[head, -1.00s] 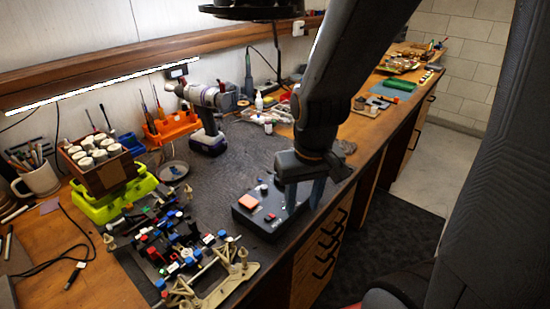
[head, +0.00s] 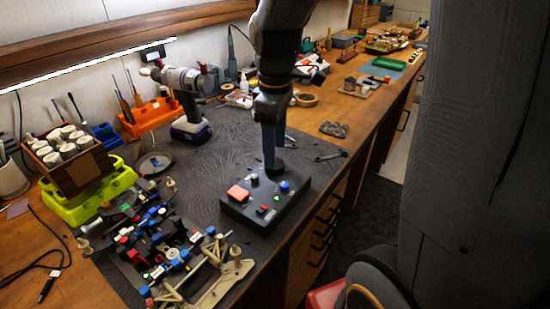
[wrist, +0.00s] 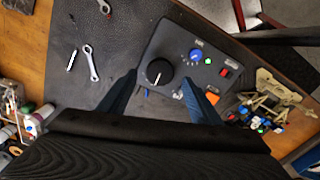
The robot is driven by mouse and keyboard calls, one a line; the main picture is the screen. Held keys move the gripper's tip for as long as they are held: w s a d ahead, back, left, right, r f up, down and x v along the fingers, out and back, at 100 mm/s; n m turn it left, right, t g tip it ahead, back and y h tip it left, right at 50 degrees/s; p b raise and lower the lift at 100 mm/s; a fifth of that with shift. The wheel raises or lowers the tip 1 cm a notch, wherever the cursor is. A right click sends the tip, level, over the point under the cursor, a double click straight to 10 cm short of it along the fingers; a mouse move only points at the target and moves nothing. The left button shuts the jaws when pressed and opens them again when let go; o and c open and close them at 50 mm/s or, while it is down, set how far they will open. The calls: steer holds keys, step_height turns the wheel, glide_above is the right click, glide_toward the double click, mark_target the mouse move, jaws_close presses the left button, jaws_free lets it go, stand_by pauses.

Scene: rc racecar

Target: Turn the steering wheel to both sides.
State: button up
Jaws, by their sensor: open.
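A dark control box (head: 240,212) lies on the black mat. It carries a large black knob (wrist: 159,72) with a white pointer line, a smaller blue knob (wrist: 196,55), an orange button (head: 238,193) and a red switch (wrist: 225,72). I see no other wheel-like part, so the large knob is likely the steering wheel. My gripper (wrist: 158,80) is open and points down at the box. In the wrist view its blue fingers appear on either side of the large knob. In the head view the gripper (head: 271,160) is right over the knob; contact cannot be told.
The car chassis (head: 165,252) with beige arms lies left of the box, and it also shows in the wrist view (wrist: 272,108). A green stand (head: 90,195) with a box of white cylinders, a drill (head: 187,95) and wrenches (wrist: 91,64) are around.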

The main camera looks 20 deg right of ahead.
steer(key=shift+f, duration=2.1)
steer(key=shift+c, duration=0.2)
steer(key=shift+p, duration=0.3)
steer(key=c, duration=1)
